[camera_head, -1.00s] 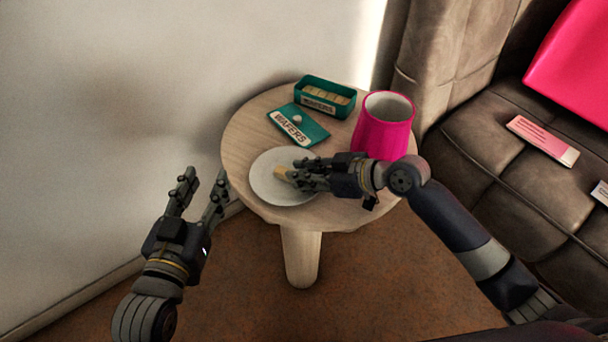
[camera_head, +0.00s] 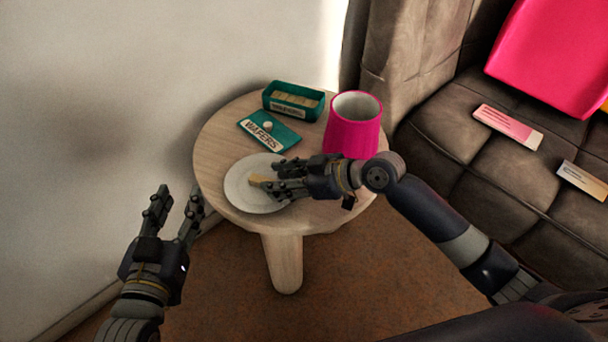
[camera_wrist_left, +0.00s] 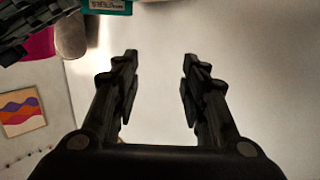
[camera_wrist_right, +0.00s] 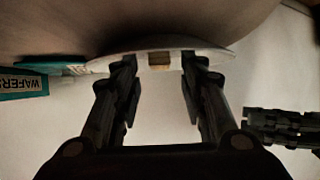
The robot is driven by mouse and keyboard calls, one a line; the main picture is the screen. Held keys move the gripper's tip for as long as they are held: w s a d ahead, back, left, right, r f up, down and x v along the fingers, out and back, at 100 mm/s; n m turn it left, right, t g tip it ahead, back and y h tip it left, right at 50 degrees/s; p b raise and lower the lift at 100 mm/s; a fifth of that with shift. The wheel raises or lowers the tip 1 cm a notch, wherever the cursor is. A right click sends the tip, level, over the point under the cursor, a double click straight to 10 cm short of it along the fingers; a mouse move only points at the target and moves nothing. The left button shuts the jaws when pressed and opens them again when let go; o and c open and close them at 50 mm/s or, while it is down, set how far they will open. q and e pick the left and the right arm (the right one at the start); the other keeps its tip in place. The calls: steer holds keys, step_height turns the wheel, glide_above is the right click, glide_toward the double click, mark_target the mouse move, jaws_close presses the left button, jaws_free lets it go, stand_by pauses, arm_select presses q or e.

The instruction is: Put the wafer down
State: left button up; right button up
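A small tan wafer (camera_head: 261,180) lies on a white round plate (camera_head: 240,197) on the wooden side table. My right gripper (camera_head: 280,180) is low over the plate with its fingers on either side of the wafer. In the right wrist view the wafer (camera_wrist_right: 160,60) sits between the two fingertips, with a gap on each side, so the right gripper (camera_wrist_right: 160,65) is open. My left gripper (camera_head: 178,193) is open and empty, left of the table; its spread fingers also show in the left wrist view (camera_wrist_left: 160,62).
A green open box (camera_head: 283,110) holding wafers and its labelled lid (camera_head: 252,133) lie at the table's back. A pink cup-like vessel (camera_head: 350,135) stands right, close behind my right arm. A grey sofa (camera_head: 450,140) with pink cushion is on the right, a wall on the left.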

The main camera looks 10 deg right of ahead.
steer(key=p+v, duration=0.1)
steer(key=v, duration=0.9)
steer(key=shift+s+d+p, duration=0.15)
steer(key=shift+p, duration=0.2)
steer(key=shift+s+d+r, duration=0.15)
steer(key=shift+s, duration=0.15)
steer(key=s+a+f+m+t+h, duration=0.1)
steer(key=s+a+f, duration=0.1)
steer(key=s+a+f+m+t+h, duration=0.1)
steer(key=s+a+f+m, duration=0.1)
steer(key=shift+t, duration=0.3)
arm_select(q)
steer(key=s+a+f+g+y, duration=0.1)
steer(key=s+f+g, duration=0.3)
steer(key=f, duration=0.4)
steer(key=shift+s+a+f+g+y, duration=0.15)
steer(key=shift+a+g+y, duration=0.15)
steer(key=shift+a+g, duration=0.3)
arm_select(e)
steer(key=s+d+f+m+t+h, duration=0.1)
steer(key=s+d+m+t+h, duration=0.1)
steer(key=d+m+h, duration=0.4)
steer(key=shift+s+d, duration=0.35)
steer(key=shift+s, duration=0.3)
steer(key=shift+f, duration=0.1)
